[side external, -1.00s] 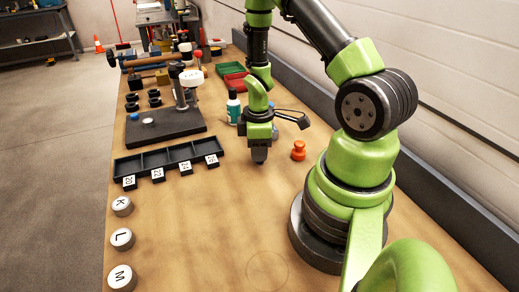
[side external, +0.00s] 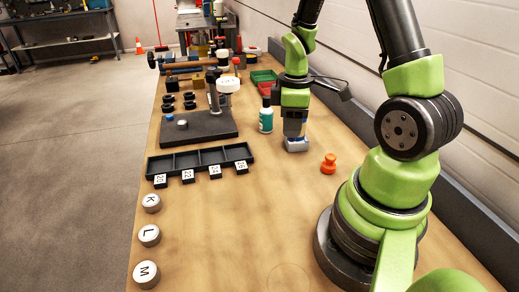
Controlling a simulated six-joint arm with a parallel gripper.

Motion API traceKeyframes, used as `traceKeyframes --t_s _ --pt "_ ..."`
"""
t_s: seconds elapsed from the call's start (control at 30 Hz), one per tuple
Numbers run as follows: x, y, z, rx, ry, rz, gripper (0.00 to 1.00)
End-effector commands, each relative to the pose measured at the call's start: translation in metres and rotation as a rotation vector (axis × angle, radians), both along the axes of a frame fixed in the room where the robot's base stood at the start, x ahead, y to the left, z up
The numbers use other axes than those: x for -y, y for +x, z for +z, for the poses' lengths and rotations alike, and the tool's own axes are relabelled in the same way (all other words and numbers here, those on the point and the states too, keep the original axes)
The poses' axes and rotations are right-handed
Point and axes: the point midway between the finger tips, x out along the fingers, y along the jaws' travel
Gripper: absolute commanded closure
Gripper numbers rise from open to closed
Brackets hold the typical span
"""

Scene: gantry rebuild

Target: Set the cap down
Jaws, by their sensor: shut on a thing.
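My gripper (side external: 294,132) points straight down on the right half of the bench, to the right of the green-and-white bottle (side external: 266,117). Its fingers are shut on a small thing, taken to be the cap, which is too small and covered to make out. A low blue-grey block (side external: 296,146) lies on the bench directly below the fingertips. I cannot tell from this view whether the held thing touches the block or hangs just above it.
An orange knob-shaped piece (side external: 328,164) stands nearer and to the right. A black compartment tray (side external: 200,161) with number labels and a dark fixture plate (side external: 207,127) are on the left. Round white pieces K (side external: 151,203), L (side external: 149,235) and M (side external: 146,273) line the front left. The front middle is clear.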

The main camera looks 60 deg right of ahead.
Motion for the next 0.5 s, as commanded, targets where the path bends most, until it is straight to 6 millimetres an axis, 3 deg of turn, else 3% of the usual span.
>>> traceKeyframes --t_s 0.17,0.3,0.5 --pt "-0.019 0.018 0.012 0.004 -0.002 -0.059 0.92" --pt "-0.056 0.042 0.029 0.007 -0.002 -0.178 0.92" --pt "-0.108 0.059 0.052 0.004 -0.001 -0.346 0.92"
